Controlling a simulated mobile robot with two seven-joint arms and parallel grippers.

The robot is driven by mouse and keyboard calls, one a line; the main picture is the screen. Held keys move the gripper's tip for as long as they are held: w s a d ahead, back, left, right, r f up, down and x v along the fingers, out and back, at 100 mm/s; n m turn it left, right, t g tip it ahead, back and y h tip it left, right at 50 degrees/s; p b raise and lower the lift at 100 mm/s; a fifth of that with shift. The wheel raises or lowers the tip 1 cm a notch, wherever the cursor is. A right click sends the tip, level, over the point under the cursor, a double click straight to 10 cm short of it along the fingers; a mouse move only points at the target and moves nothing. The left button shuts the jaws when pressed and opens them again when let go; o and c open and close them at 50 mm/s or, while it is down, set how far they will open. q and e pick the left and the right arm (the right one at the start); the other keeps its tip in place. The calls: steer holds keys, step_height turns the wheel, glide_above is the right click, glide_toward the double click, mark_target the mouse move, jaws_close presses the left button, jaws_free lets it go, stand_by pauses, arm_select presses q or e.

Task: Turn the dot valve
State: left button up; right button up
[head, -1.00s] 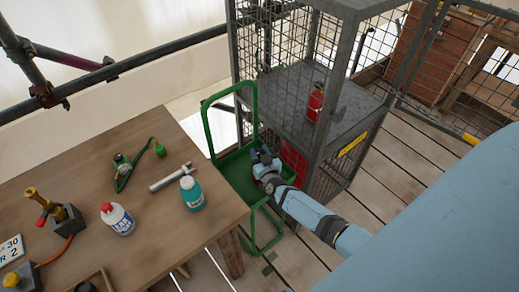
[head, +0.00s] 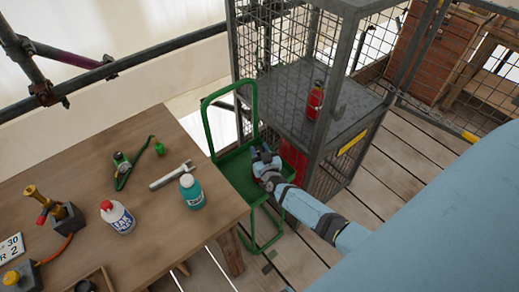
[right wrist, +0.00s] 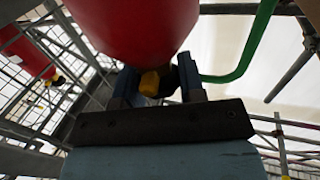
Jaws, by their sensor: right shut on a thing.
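A large red cylinder (right wrist: 140,25) fills the top of that view, just above the fingers. In the head view my gripper hides most of what it holds. No dot mark can be made out on the knob. My left gripper is not in view.

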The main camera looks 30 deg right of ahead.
steer(key=o, duration=0.9)
steer(key=shift+o, duration=0.2)
steer(key=v, duration=1.4)
steer(key=shift+w+r, duration=0.1)
steer(key=shift+w, duration=0.05)
